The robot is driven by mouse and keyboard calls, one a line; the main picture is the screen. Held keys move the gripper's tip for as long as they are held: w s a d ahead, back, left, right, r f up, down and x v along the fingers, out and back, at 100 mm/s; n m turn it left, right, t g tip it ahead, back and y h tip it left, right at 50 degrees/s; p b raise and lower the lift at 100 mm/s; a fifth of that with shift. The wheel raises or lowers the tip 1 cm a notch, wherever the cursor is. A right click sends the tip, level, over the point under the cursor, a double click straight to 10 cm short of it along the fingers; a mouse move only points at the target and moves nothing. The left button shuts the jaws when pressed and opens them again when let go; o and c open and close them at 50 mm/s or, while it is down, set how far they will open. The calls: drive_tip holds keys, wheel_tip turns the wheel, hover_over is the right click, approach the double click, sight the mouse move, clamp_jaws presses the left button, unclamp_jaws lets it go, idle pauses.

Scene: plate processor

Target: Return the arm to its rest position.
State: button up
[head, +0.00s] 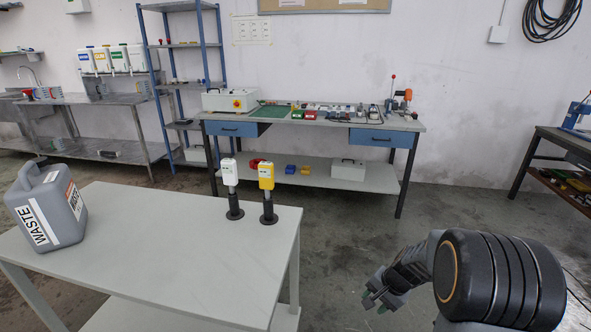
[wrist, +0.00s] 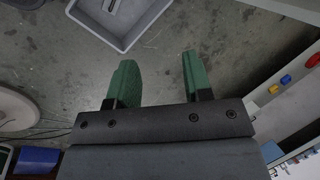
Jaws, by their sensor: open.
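My gripper (head: 376,299) is at the lower right in the head view, out in front of my dark arm, to the right of the near table and clear of it. In the wrist view, its two green fingers (wrist: 155,82) are spread apart with only the grey floor between their tips. My gripper is open and empty. It points downward over the floor.
The near table (head: 150,235) holds a grey waste jug (head: 50,206), a white-topped pipette (head: 231,188) and a yellow-topped pipette (head: 267,190) on black stands. A workbench (head: 310,122) stands at the back. A grey bin (wrist: 122,42) is on the floor. Open floor lies around my gripper.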

drive_tip(key=s+a+r+n+h+p, duration=0.1)
drive_tip(key=s+r+p, duration=0.4)
drive_tip(key=r, duration=0.6)
drive_tip(key=s+a+r+n+t+h+p, duration=0.1)
drive_tip(key=s+a+r+n+p, duration=0.2)
drive_tip(key=r, duration=0.8)
drive_tip(key=s+a+r+n+h+p, duration=0.1)
drive_tip(key=s+a+r+n+p, duration=0.1)
drive_tip(key=s+r+n+p, duration=0.2)
drive_tip(key=s+r+p, duration=0.3)
drive_tip(key=r, duration=0.4)
drive_tip(key=shift+n+t+h, duration=0.3)
drive_tip(key=shift+n+t, duration=0.1)
drive_tip(key=shift+d, duration=0.1)
